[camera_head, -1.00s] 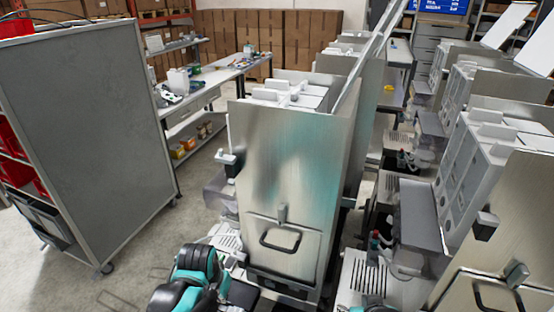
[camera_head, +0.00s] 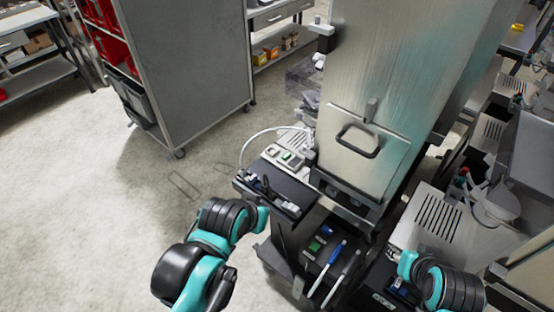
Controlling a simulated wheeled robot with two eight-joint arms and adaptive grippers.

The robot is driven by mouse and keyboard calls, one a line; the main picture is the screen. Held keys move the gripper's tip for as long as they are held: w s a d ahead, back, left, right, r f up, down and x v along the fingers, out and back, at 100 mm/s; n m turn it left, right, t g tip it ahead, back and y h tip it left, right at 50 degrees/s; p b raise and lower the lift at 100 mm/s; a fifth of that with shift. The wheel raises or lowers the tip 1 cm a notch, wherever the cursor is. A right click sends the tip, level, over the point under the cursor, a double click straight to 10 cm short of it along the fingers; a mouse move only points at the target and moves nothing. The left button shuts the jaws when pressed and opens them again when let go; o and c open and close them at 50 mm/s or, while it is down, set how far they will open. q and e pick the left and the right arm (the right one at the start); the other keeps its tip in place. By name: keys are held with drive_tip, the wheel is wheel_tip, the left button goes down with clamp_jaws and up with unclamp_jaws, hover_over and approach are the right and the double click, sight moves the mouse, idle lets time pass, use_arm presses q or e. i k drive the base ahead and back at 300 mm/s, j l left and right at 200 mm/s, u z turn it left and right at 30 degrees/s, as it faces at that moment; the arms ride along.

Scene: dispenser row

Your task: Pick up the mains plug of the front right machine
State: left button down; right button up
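The front right machine (camera_head: 440,218) shows at the right as a pale housing with dark slots, with a steel panel at the lower right edge. I cannot make out its mains plug. A dark unit with small blue and white marks (camera_head: 383,290) sits below it, partly hidden by my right arm. My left arm comes up at the lower left and my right arm at the lower right. Neither gripper's fingers can be seen, so I cannot tell what they hold.
A steel-fronted machine (camera_head: 368,95) stands in the middle. A black shelf with small dark parts (camera_head: 295,208) juts out at its left, under a white cable (camera_head: 255,138). Blue and white pens (camera_head: 334,256) lie below. A grey cabinet (camera_head: 200,75) stands left; floor (camera_head: 90,200) is clear.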

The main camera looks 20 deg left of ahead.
sight(264, 189)
drive_tip(key=k+j+z, duration=0.1)
drive_tip(key=j+z, duration=0.15)
drive_tip(key=z, duration=0.25)
drive_tip(key=k+j+z, duration=0.15)
drive_tip(key=z, duration=0.3)
drive_tip(key=k+j+z, duration=0.15)
drive_tip(key=z, duration=0.35)
drive_tip(key=k+j+z, duration=0.1)
drive_tip(key=j+z, duration=0.15)
drive_tip(key=z, duration=0.2)
drive_tip(key=k+j+z, duration=0.15)
drive_tip(key=z, duration=0.3)
drive_tip(key=k+j+z, duration=0.2)
drive_tip(key=z, duration=0.25)
drive_tip(key=k+j+z, duration=0.1)
drive_tip(key=z, duration=0.35)
drive_tip(key=k+z, duration=0.45)
drive_tip(key=k+j+z, duration=0.2)
drive_tip(key=k, duration=0.25)
drive_tip(key=k+j+z, duration=0.2)
drive_tip(key=k, duration=0.3)
drive_tip(key=k+j+u, duration=0.1)
drive_tip(key=j, duration=0.25)
drive_tip(key=k+j+u, duration=0.1)
drive_tip(key=k+j, duration=0.2)
drive_tip(key=k+j+u, duration=0.15)
drive_tip(key=j, duration=0.3)
drive_tip(key=k+j+u, duration=0.1)
drive_tip(key=j, duration=0.3)
drive_tip(key=k, duration=0.1)
